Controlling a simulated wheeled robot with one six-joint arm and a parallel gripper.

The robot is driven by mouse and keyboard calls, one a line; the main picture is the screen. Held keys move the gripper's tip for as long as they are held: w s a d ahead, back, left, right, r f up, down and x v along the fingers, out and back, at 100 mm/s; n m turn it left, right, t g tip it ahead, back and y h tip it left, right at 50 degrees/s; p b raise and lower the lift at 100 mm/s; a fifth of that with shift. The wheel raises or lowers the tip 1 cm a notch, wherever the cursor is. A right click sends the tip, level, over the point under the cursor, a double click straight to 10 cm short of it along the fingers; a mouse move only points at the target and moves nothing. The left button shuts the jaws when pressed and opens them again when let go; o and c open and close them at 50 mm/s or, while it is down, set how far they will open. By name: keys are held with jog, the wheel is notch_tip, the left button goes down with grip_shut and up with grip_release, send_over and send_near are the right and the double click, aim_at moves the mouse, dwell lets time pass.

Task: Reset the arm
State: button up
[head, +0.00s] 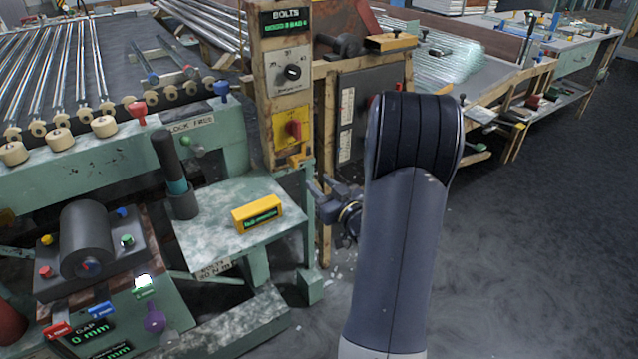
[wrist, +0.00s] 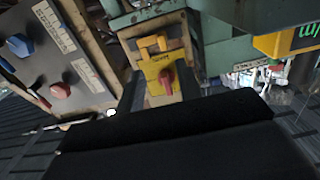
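My arm stands upright in the right middle of the head view, its dark-capped elbow in front of the bench. My gripper (head: 325,196) sticks out to the left from behind the arm, beside the wooden post and to the right of the small green table. Its fingers look dark and are partly hidden, and nothing is seen between them. In the wrist view, the dark gripper body fills the lower part. A yellow switch plate with a red knob (wrist: 167,80) shows beyond it, apart from it as far as I can tell.
A wooden post carries a BOLTS display (head: 286,22), a dial (head: 292,72) and a red-yellow switch (head: 294,130). A yellow display box (head: 257,213) sits on the green table (head: 205,245). A roller machine (head: 85,240) stands lower left. Dark floor (head: 540,250) is clear at right.

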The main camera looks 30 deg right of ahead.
aim_at(295, 165)
jog(key=shift+w, duration=0.1)
jog(key=w, duration=0.7)
jog(key=w+b, duration=0.1)
jog(key=w, duration=0.3)
jog(key=shift+a, duration=0.25)
jog(key=shift+s+a, duration=0.15)
jog(key=shift+a, duration=0.3)
jog(key=shift+s, duration=0.15)
